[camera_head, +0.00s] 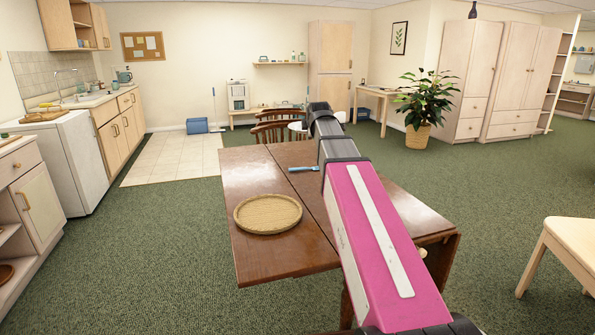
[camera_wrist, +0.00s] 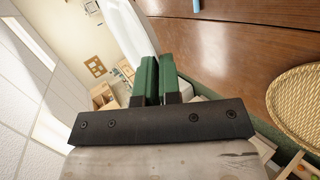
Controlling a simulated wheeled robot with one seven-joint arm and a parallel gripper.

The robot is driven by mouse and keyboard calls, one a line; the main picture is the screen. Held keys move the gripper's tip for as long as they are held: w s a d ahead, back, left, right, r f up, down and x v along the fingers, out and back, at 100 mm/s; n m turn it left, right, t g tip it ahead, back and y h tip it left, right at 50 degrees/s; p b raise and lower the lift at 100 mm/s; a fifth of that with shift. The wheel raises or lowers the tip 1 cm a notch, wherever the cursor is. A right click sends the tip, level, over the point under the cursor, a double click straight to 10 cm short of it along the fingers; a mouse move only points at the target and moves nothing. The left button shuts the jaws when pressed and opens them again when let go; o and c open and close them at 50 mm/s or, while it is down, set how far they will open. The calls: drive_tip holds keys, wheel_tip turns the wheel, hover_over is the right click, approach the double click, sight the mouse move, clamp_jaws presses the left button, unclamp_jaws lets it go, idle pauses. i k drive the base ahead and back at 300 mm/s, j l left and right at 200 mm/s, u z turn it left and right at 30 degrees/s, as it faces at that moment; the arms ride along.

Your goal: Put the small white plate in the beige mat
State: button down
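The beige mat (camera_head: 268,228) is a round woven disc with a raised rim, flat on the brown wooden table. It also shows at the right of the wrist view (camera_wrist: 295,105). My gripper (camera_wrist: 158,78) has green fingers close together around a thin white piece, apparently the small white plate (camera_wrist: 128,28), held tilted. In the head view my arm hides the gripper and most of the plate; white edges of the plate (camera_head: 297,129) show beside the arm, beyond the table's far side. The gripper is away from the mat.
A light blue utensil (camera_head: 303,169) lies on the table (camera_head: 245,175) beyond the mat. Wooden chairs (camera_head: 275,131) stand at the table's far side. The tabletop around the mat is clear. A pale wooden seat (camera_head: 575,240) stands at the right.

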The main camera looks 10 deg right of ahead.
sight(269, 213)
drive_tip(key=k+j, duration=0.15)
drive_tip(key=j, duration=0.2)
drive_tip(key=k+j+u, duration=0.1)
drive_tip(key=j, duration=0.3)
drive_tip(key=k+j+u, duration=0.1)
drive_tip(key=j, duration=0.25)
drive_tip(key=k+j, duration=0.15)
drive_tip(key=j, duration=0.25)
drive_tip(key=k+j+u, duration=0.1)
drive_tip(key=j, duration=0.25)
